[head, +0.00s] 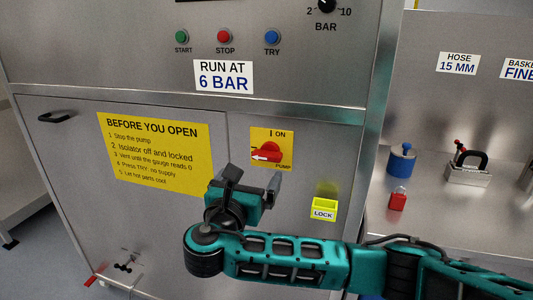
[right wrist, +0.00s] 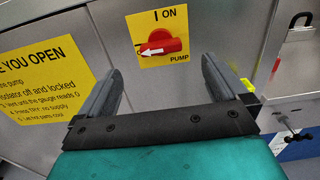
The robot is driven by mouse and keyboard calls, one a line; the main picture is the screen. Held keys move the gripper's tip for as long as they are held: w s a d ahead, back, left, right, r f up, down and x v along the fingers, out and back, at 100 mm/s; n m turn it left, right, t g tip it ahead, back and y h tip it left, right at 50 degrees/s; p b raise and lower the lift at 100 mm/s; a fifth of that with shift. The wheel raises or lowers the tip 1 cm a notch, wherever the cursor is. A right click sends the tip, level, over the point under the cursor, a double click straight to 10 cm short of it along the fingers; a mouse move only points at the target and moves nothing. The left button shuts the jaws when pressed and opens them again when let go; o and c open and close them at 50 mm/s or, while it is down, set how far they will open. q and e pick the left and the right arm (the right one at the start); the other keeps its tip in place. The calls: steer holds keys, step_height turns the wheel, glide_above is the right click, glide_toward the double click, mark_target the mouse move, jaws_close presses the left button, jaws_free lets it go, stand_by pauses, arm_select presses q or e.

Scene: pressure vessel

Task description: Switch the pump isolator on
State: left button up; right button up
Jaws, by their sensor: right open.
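The pump isolator (head: 266,153) is a red rotary knob on a yellow plate marked "I ON" at the top and "PUMP" at lower right. Its white arrow points left, away from the ON mark. It also shows in the right wrist view (right wrist: 160,48), upper middle. My right gripper (head: 253,181) is open and empty, just below and in front of the plate. In the right wrist view its fingers (right wrist: 161,72) stand apart, one to each side below the knob, and do not appear to touch it. My left gripper is not in view.
A yellow "LOCK" holder (head: 324,209) sits on the panel right of the gripper. A yellow notice (head: 157,147) is on the door at left. START, STOP and TRY buttons (head: 223,37) are above. A red padlock (head: 397,201) and blue cylinder (head: 402,161) stand on the right bench.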

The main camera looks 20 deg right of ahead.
mark_target(266, 156)
steer(key=x, duration=1.1)
steer(key=shift+d, duration=0.15)
steer(key=shift+c, duration=0.2)
steer(key=c, duration=0.9)
